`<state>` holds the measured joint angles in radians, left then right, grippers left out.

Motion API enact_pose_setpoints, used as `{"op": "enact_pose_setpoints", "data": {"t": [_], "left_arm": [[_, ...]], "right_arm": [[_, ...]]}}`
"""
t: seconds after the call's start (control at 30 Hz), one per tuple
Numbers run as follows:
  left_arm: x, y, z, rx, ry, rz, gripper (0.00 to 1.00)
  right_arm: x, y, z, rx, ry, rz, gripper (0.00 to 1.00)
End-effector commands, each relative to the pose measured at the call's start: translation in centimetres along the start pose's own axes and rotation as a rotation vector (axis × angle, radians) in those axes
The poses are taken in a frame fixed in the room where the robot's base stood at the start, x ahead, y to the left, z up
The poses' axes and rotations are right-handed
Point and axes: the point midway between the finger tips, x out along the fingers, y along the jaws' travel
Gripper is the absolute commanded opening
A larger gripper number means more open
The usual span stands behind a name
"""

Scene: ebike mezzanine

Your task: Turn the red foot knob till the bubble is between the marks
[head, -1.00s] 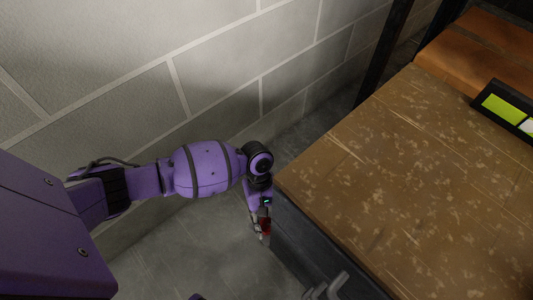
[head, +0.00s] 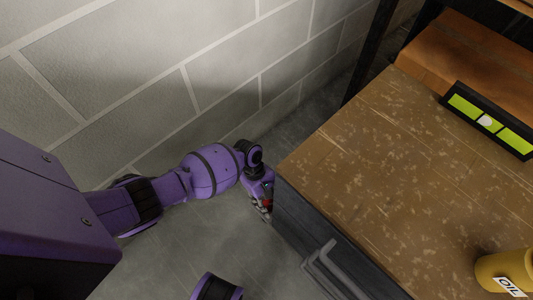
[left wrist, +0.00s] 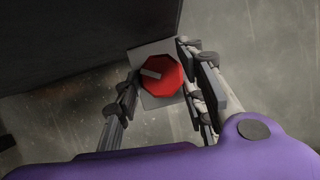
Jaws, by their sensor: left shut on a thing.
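The red foot knob (left wrist: 161,76) is an octagonal knob with a pale pointer stripe, at the foot of the dark cabinet, over a light plate. My left gripper (left wrist: 158,92) has its fingers on either side of the knob and is shut on it. In the head view my left gripper (head: 264,207) is low beside the cabinet corner, and only a little red shows there. The black level (head: 491,122) with a green vial lies at the back right of the bench. Its pale bubble (head: 486,120) appears between the two dark marks, left of centre. My right gripper is out of view.
The worn wooden bench top (head: 370,170) is mostly clear. A yellow oil can (head: 503,268) stands at the front right. A grey handle (head: 335,268) juts from the cabinet front. A block wall (head: 210,75) runs behind my left arm.

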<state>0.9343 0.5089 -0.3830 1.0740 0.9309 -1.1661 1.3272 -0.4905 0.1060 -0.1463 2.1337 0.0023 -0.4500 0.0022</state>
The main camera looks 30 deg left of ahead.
Motion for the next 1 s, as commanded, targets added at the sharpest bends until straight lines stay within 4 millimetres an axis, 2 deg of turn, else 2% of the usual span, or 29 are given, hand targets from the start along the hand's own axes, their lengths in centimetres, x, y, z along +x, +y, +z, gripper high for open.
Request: {"op": "enact_pose_setpoints", "data": {"t": [0.03, 0.3, 0.83, 0.87, 0.97, 1.0], "left_arm": [[-0.4, 0.6, 0.7, -0.023, -0.008, 0.023, 0.11], [-0.2, 0.6, 0.6, -0.115, -0.008, 0.062, 0.11], [-0.1, 0.7, 0.5, -0.136, -0.008, 0.073, 0.11], [-0.1, 0.7, 0.5, -0.135, -0.008, 0.073, 0.4], [-0.1, 0.7, 0.5, -0.136, -0.008, 0.072, 0.53], [-0.1, 0.6, 0.5, -0.136, -0.007, 0.071, 0.54]], "right_arm": [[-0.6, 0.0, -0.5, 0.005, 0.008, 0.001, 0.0], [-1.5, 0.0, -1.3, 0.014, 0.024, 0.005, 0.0], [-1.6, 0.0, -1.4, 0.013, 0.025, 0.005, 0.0], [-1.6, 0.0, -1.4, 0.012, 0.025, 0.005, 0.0], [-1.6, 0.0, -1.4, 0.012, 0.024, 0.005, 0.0], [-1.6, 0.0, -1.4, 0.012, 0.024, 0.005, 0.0]]}}
